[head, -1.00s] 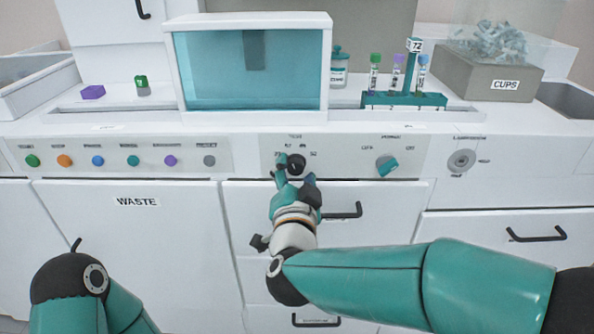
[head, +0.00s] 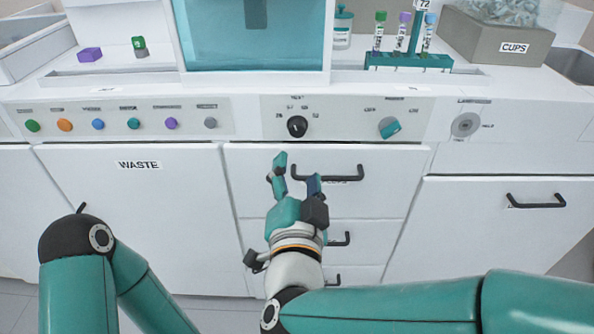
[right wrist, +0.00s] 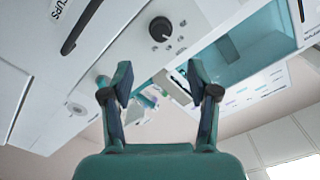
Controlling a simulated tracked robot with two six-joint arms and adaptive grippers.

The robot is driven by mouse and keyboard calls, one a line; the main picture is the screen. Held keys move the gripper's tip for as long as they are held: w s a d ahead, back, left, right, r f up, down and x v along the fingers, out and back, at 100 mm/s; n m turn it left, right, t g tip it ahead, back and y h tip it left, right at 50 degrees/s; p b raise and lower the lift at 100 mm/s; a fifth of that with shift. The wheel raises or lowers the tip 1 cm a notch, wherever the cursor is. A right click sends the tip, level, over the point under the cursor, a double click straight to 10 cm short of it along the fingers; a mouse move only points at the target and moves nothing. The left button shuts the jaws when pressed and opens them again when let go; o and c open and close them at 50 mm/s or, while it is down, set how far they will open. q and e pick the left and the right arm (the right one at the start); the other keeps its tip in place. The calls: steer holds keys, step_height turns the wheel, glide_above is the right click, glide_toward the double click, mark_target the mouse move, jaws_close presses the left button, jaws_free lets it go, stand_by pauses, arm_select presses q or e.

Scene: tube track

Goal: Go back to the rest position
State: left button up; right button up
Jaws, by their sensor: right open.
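My right gripper (head: 296,178) is open and empty in front of the top drawer, below the black test knob (head: 297,126). In the right wrist view its two fingers (right wrist: 160,85) stand apart with nothing between them, and the knob (right wrist: 160,28) shows beyond the fingertips. My left arm shows at the lower left of the head view, but its gripper is out of view.
The white bench front has a drawer handle (head: 328,174) just right of my right gripper and a waste door (head: 130,210) to the left. A teal power knob (head: 390,128), a tube rack (head: 408,62) and a cups box (head: 500,42) are further back.

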steer(key=w+d+f+n+g+y, duration=0.1)
steer(key=d+f+n+g, duration=0.2)
steer(key=f, duration=1.1)
steer(key=w+d+f+n+g+y, duration=0.1)
steer(key=w+d+f+n+g, duration=0.3)
steer(key=f, duration=1)
steer(key=s+d+f+g+y, duration=0.1)
steer(key=s+d+f+g, duration=0.1)
steer(key=s+f+g, duration=0.4)
steer(key=s+d+f+m+g, duration=0.1)
steer(key=s+d+f, duration=0.1)
steer(key=s+f, duration=0.65)
steer(key=s+d+f+g+y, duration=0.1)
steer(key=s+d+f+g, duration=0.1)
steer(key=s+f+g, duration=0.5)
step_height(320, 180, up, 31)
steer(key=t+p, duration=0.3)
steer(key=p, duration=2.6)
steer(key=shift+s+a+t+p, duration=0.2)
steer(key=shift+s+t+p, duration=0.1)
steer(key=shift+p, duration=0.05)
steer(key=shift+f, duration=0.1)
